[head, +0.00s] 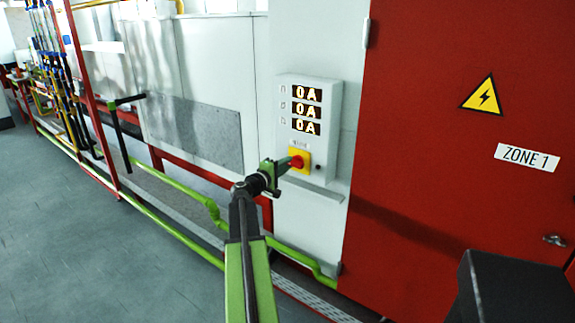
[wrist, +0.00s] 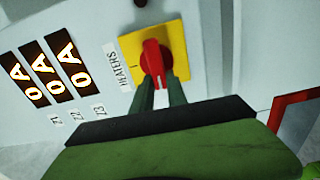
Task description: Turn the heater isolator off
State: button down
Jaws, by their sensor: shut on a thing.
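The heater isolator is a red rotary knob (wrist: 154,60) on a yellow square plate (wrist: 182,36), beside a label that reads "HEATERS" in the wrist view. In the head view the knob (head: 297,162) sits low on a pale panel box, under three lit displays. My gripper (wrist: 160,83) reaches the knob from below in the wrist view, with its two dark green fingers shut on it. In the head view my gripper (head: 288,165) comes to the knob from the left and hides part of the plate.
The box's three displays (head: 306,110) each read "0A". A small ledge (head: 312,190) juts out below the knob. A red cabinet door (head: 430,170) marked "ZONE 1" stands to the right. Green pipes (head: 180,190) run low along the wall. Grey floor at left is clear.

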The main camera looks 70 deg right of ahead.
jog(key=shift+a+f, duration=0.1)
dwell(0.3)
jog(key=c, duration=1.3)
grip_release()
jog(key=v, duration=1.7)
jog(key=shift+w+a, duration=0.1)
jog(key=shift+a, duration=0.1)
